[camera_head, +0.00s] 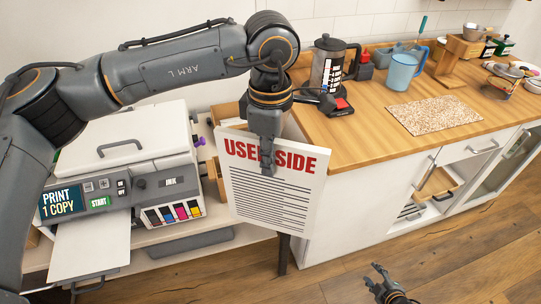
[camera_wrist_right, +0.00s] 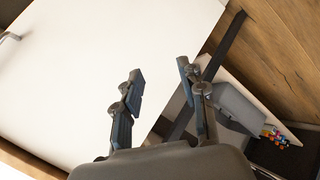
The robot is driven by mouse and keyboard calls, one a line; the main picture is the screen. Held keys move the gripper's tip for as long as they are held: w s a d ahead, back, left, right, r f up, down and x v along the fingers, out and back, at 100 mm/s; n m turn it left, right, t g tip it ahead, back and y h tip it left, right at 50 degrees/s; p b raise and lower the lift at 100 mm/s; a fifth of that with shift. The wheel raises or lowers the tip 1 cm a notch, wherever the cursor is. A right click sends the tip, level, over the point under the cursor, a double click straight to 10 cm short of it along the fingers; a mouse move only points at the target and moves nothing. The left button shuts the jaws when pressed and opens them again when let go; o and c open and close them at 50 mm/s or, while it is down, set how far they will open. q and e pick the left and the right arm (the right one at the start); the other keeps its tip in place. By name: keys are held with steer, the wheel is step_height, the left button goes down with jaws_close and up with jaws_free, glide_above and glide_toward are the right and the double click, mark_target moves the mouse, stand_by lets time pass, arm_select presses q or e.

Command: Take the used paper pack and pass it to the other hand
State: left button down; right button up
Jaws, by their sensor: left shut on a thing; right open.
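The used paper pack (camera_head: 250,200) is a white stack with red "USED SIDE" lettering, partly covered by the gripper, and lines of dark text. It hangs nearly upright in the head view, between the printer and the counter. My left gripper (camera_head: 268,165) is shut on its upper edge, with a finger over the front face. My right gripper (camera_head: 378,275) is open and empty, low over the floor at the bottom, apart from the pack. In the right wrist view its two fingers (camera_wrist_right: 160,88) are spread, with nothing between them. I cannot make out the pack there.
A printer (camera_head: 130,150) with a "PRINT 1 COPY" screen stands left on a low white shelf. The wooden counter (camera_head: 370,140) holds a coffee press (camera_head: 328,68), a blue jug (camera_head: 402,70) and a speckled mat (camera_head: 434,115). A drawer below is open. The floor (camera_head: 460,255) is clear.

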steer(key=s+a+f+m+g, duration=0.3)
steer(key=s+f, duration=0.3)
steer(key=s, duration=0.6)
steer(key=s+a+f+m+g, duration=0.3)
steer(key=s+f+m, duration=0.1)
steer(key=s, duration=0.7)
steer(key=s+a+f+m+g+h, duration=0.1)
steer(key=s+a+f+m+g, duration=0.2)
steer(key=s+f, duration=0.4)
steer(key=s+m, duration=0.1)
steer(key=s, duration=0.4)
steer(key=shift+s+a+f, duration=0.3)
steer(key=shift+a, duration=0.05)
